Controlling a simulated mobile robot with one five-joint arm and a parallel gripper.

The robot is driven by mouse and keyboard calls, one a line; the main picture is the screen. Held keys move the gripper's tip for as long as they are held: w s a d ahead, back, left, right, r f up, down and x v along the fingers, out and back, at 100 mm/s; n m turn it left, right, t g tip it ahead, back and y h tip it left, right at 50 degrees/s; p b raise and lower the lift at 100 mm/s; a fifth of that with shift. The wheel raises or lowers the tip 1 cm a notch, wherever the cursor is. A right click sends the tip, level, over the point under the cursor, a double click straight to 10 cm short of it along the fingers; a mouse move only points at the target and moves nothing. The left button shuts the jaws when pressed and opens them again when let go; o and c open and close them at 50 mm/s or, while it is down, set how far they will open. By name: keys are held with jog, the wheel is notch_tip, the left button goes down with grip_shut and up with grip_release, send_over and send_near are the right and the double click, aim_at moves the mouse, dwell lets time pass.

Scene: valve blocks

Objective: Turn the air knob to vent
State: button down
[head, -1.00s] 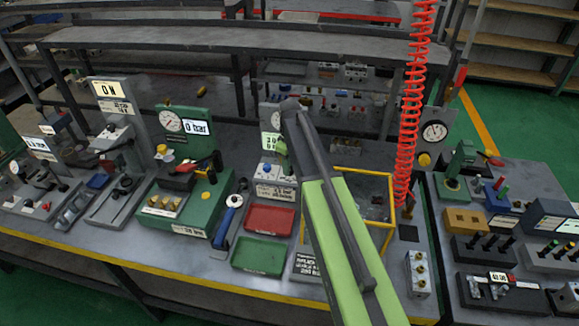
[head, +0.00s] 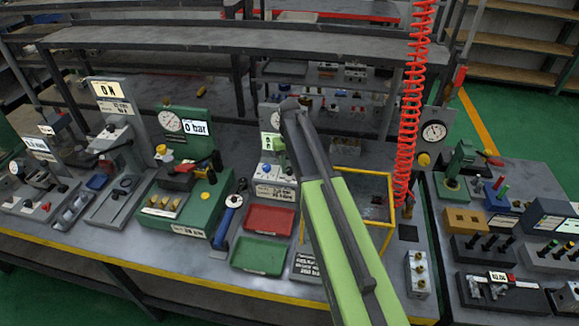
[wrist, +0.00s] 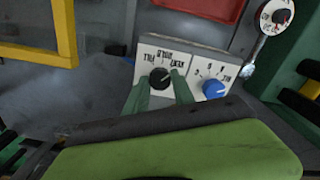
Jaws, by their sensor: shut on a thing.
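In the wrist view a small pale panel carries a black knob (wrist: 159,78) with printed labels around it, and a blue knob (wrist: 213,89) to its right. My gripper (wrist: 160,88) has its two green fingers on either side of the black knob, shut on it. The labels are too small to read surely, and I cannot tell exactly where the knob points. In the head view the panel (head: 273,190) stands behind the red tray, with the blue knob (head: 266,168) in sight.
A red tray (head: 269,217) and a green tray (head: 259,256) lie in front of the panel. A yellow frame (head: 388,230) stands close to the right, beside my arm. A green gauge block (head: 190,205) is to the left. A red coiled hose (head: 411,110) hangs at right.

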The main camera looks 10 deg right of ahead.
aim_at(290, 169)
jog(key=shift+m, duration=0.7)
jog(key=c, duration=1.1)
grip_release()
jog(key=shift+o, duration=0.2)
notch_tip(290, 169, up, 17)
jog(key=p, duration=1.7)
jog(key=shift+r, duration=0.2)
